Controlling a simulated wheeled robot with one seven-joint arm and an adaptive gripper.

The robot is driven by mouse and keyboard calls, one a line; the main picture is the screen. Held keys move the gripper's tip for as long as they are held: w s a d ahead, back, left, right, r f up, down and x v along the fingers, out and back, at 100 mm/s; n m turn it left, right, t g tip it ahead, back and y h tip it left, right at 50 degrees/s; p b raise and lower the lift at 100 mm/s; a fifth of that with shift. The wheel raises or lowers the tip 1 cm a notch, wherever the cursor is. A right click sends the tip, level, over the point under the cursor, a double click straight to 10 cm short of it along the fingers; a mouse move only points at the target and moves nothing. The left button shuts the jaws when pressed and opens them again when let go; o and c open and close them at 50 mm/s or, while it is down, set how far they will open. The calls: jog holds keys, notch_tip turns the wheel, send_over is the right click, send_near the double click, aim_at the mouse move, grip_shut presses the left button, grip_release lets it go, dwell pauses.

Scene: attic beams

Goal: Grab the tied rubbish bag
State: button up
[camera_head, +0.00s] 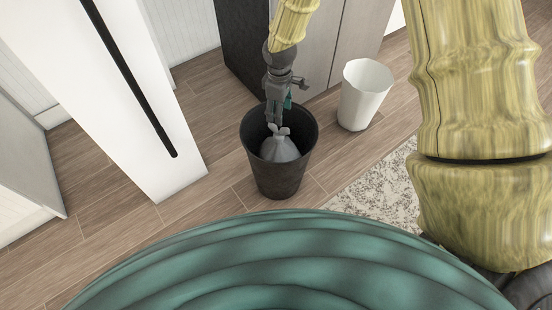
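A grey tied rubbish bag (280,150) sits inside a dark round bin (280,182) on the wooden floor. Its knotted top points up, a little below the bin's rim. My gripper (274,122) hangs fingers-down at the far side of the bin's mouth, just above and behind the knot. From this view I cannot tell whether the fingertips touch the knot. The fingers are small and dark here, and their opening is unclear. The lower part of the bag is hidden by the bin's wall.
A white empty bin (364,95) stands to the right of the dark bin. A dark and grey cabinet (330,45) is close behind. A white panel with a black handle (125,110) stands left. A speckled rug (375,190) lies to the right; wooden floor is clear between.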

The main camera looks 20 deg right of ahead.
aim_at(279, 128)
notch_tip(279, 128, down, 5)
jog(key=shift+w+f+b, duration=0.1)
jog(key=shift+f+b, duration=0.1)
jog(key=shift+b, duration=0.5)
jog(key=shift+w+d+f+b, duration=0.1)
jog(key=shift+f+b, duration=0.4)
jog(key=shift+f, duration=0.8)
jog(key=shift+w+f+b, duration=0.1)
jog(key=shift+f+b, duration=0.4)
jog(key=shift+f, duration=0.8)
grip_shut()
jog(key=shift+r, duration=0.1)
